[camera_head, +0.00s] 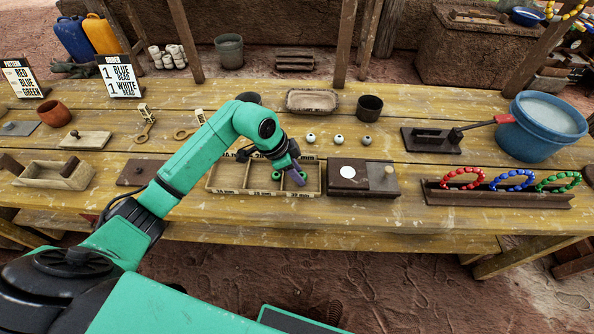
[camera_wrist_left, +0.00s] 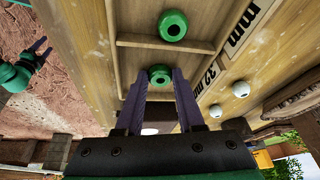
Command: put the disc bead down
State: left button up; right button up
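The left gripper (camera_head: 298,178) points down over the right compartment of the wooden sorting tray (camera_head: 225,191). In the left wrist view, its two purple fingers (camera_wrist_left: 160,77) stand against both sides of a small green bead (camera_wrist_left: 160,71). Whether that bead touches the tray floor I cannot tell. A second green bead (camera_wrist_left: 173,25) lies in the neighbouring compartment, beyond the divider. The head view hides the held bead behind the fingers. My right gripper (camera_wrist_left: 40,50) shows small at the left edge of the wrist view, apparently with its fingers apart, away from the tray.
Three pale beads (camera_head: 339,139) sit behind the tray. A dark board with a white disc (camera_head: 347,172) stands close on its right. A rack (camera_head: 500,199) holds red, blue and green bracelets. A blue bucket (camera_head: 541,140) stands at the right. The front table strip is clear.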

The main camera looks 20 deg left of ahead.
pick_arm(q)
jog(key=o, duration=0.4)
jog(key=v, duration=1.2)
jog(key=shift+r+b, duration=0.2)
jog(key=shift+b, duration=0.15)
jog(key=shift+f, duration=0.1)
